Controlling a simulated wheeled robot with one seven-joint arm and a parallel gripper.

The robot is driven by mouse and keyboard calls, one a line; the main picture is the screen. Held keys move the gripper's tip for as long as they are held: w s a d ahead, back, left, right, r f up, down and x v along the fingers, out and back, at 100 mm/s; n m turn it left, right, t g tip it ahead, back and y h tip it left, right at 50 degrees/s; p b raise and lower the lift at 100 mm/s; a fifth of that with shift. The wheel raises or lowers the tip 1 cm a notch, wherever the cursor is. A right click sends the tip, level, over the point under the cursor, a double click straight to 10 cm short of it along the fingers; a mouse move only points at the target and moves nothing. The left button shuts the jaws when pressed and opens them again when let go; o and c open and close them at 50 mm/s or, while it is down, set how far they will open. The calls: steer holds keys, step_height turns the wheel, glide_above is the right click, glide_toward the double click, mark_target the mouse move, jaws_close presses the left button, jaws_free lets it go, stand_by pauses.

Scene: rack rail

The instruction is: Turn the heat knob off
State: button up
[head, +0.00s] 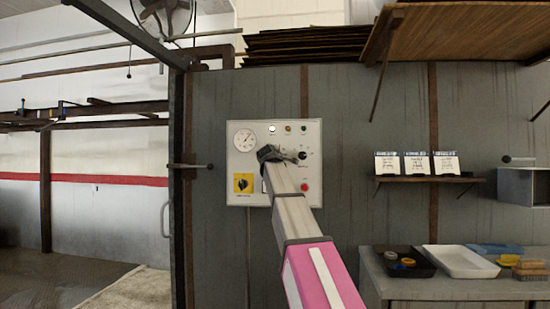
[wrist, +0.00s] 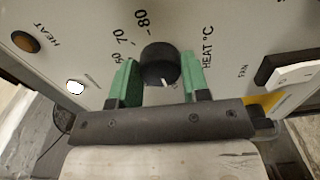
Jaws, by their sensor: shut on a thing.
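The heat knob (wrist: 159,62) is a round black knob with a white pointer line on the grey control panel (head: 230,160). In the wrist view the pointer faces the bottom of the picture, away from the printed 60, 70 and 80 marks. The label HEAT °C stands to its right. My gripper (wrist: 160,80) has a green finger on each side of the knob and is shut on it. In the head view my arm reaches up to the panel and my gripper (head: 287,155) covers part of it, so the knob's setting cannot be read there.
The panel also carries a dial gauge (head: 244,139), small lamps along its top, a red button (head: 305,187) and a yellow plate with a black switch (head: 243,183). A shelf with cards (head: 417,165) and a bench with trays (head: 460,262) stand to the right.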

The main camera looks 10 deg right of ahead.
steer(key=shift+n, duration=0.4)
steer(key=o, duration=0.9)
steer(key=shift+s, duration=0.15)
steer(key=v, duration=1)
steer(key=shift+s+a, duration=0.15)
steer(key=shift+s, duration=0.1)
